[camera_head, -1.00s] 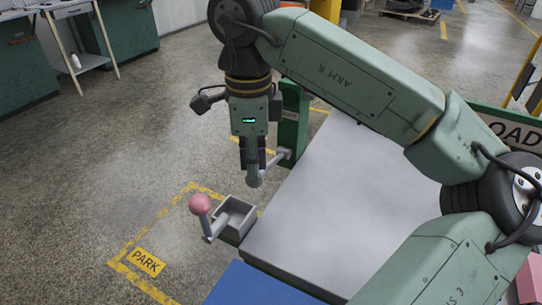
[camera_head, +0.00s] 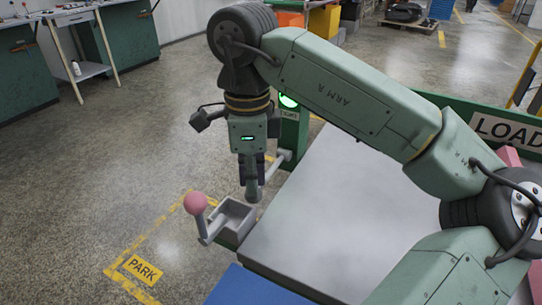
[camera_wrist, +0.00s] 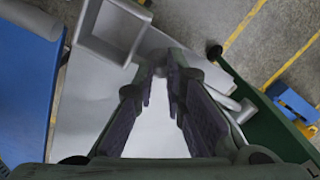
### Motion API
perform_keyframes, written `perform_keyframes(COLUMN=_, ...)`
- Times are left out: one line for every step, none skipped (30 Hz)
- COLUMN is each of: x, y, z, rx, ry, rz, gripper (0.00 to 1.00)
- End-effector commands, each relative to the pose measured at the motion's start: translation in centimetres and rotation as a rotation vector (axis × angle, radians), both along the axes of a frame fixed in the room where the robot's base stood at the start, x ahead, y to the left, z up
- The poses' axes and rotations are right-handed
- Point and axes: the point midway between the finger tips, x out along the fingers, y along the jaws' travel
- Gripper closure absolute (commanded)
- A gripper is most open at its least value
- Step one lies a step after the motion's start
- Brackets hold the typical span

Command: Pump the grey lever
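The grey lever (camera_head: 270,174) runs from the green post (camera_head: 289,130) down and left to its rounded grey end. My gripper (camera_head: 251,185) points down at that end, with its fingers on either side. The rounded end shows just below the fingertips. In the wrist view, my fingers (camera_wrist: 163,78) come close together at the tips, with grey lever parts behind them; the exact contact is partly hidden. A green light (camera_head: 288,101) glows on the post.
A pale grey tabletop (camera_head: 340,200) lies to the right, with a blue surface (camera_head: 255,288) in front. Open floor lies to the left.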

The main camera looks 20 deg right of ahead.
Motion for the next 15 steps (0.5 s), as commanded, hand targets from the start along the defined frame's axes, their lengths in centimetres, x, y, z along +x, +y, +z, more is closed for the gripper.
perform_keyframes(x=0.0, y=0.0, z=0.3, rx=0.000, ry=0.000, rz=0.000, gripper=0.88)
perform_keyframes(x=0.0, y=0.0, z=0.4, rx=0.000, ry=0.000, rz=0.000, gripper=0.88)
perform_keyframes(x=0.0, y=0.0, z=0.7, rx=0.000, ry=0.000, rz=0.000, gripper=0.88)
perform_keyframes(x=0.0, y=0.0, z=0.9, rx=0.000, ry=0.000, rz=0.000, gripper=0.88)
perform_keyframes(x=0.1, y=-0.1, z=1.2, rx=0.000, ry=0.000, rz=0.000, gripper=0.88)
perform_keyframes(x=0.1, y=-0.1, z=1.6, rx=-0.001, ry=0.000, rz=0.000, gripper=0.88)
perform_keyframes(x=0.1, y=-0.1, z=1.9, rx=-0.001, ry=0.000, rz=-0.001, gripper=0.88)
perform_keyframes(x=0.1, y=-0.1, z=2.2, rx=-0.001, ry=0.000, rz=-0.001, gripper=0.88)
perform_keyframes(x=0.1, y=-0.1, z=2.5, rx=-0.001, ry=0.000, rz=-0.001, gripper=0.88)
perform_keyframes(x=0.1, y=-0.2, z=2.8, rx=-0.001, ry=0.000, rz=-0.001, gripper=0.88)
perform_keyframes(x=0.1, y=-0.2, z=3.1, rx=-0.001, ry=0.000, rz=-0.001, gripper=0.88)
perform_keyframes(x=0.2, y=-0.2, z=3.4, rx=-0.001, ry=-0.001, rz=0.000, gripper=0.88)
perform_keyframes(x=0.2, y=-0.2, z=3.7, rx=-0.001, ry=-0.001, rz=0.000, gripper=0.88)
perform_keyframes(x=0.2, y=-0.2, z=4.0, rx=-0.001, ry=-0.001, rz=0.000, gripper=0.88)
perform_keyframes(x=0.2, y=-0.2, z=4.3, rx=-0.001, ry=-0.001, rz=0.000, gripper=0.88)
